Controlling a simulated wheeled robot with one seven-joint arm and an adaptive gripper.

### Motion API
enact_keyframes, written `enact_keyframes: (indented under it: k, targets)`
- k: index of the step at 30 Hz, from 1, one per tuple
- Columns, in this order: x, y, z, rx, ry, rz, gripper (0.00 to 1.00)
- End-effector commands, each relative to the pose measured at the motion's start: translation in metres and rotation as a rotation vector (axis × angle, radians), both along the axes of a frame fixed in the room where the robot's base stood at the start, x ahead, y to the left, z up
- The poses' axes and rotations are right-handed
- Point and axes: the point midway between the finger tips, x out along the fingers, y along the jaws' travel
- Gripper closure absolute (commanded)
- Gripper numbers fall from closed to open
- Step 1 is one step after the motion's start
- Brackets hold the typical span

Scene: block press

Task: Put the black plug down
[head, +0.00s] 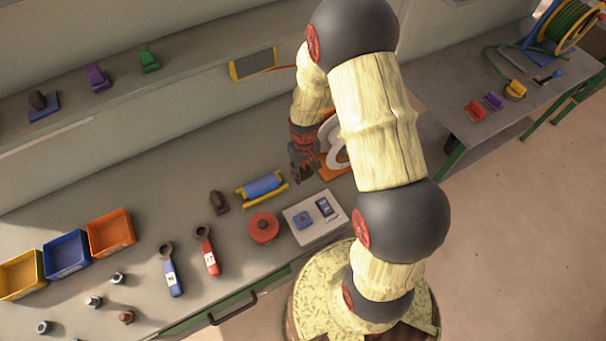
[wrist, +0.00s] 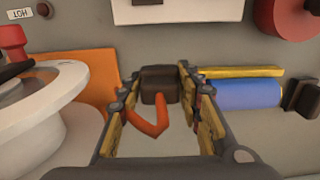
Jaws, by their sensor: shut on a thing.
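My gripper (head: 301,172) is over the back part of the bench, between the blue roller and the white round machine. In the wrist view my gripper (wrist: 156,84) has its two fingers on either side of a dark plug (wrist: 160,76), shut on it. An orange bent piece (wrist: 149,121) shows between the fingers, below the plug. In the head view the held plug cannot be told apart from the dark fingers. Whether it touches the bench is unclear. A similar dark block (head: 218,202) stands on the bench left of the blue roller (head: 262,186).
The white round machine (wrist: 45,115) on an orange base (wrist: 92,75) is close on the left in the wrist view. A white panel (head: 317,232) and a red round thing (head: 264,228) are at the front. Bare bench lies left of the dark block.

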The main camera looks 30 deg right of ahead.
Motion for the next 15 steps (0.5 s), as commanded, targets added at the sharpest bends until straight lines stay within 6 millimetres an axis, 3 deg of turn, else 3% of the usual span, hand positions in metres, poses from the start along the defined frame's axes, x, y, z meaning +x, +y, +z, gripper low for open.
enact_keyframes:
  k: [6, 11, 15]
  targets:
    - [0.015, -0.006, -0.019, 0.000, 0.000, -0.001, 1.00]
    - [0.019, -0.008, -0.025, 0.000, 0.000, -0.001, 1.00]
    - [0.020, -0.008, -0.044, 0.001, 0.003, 0.000, 1.00]
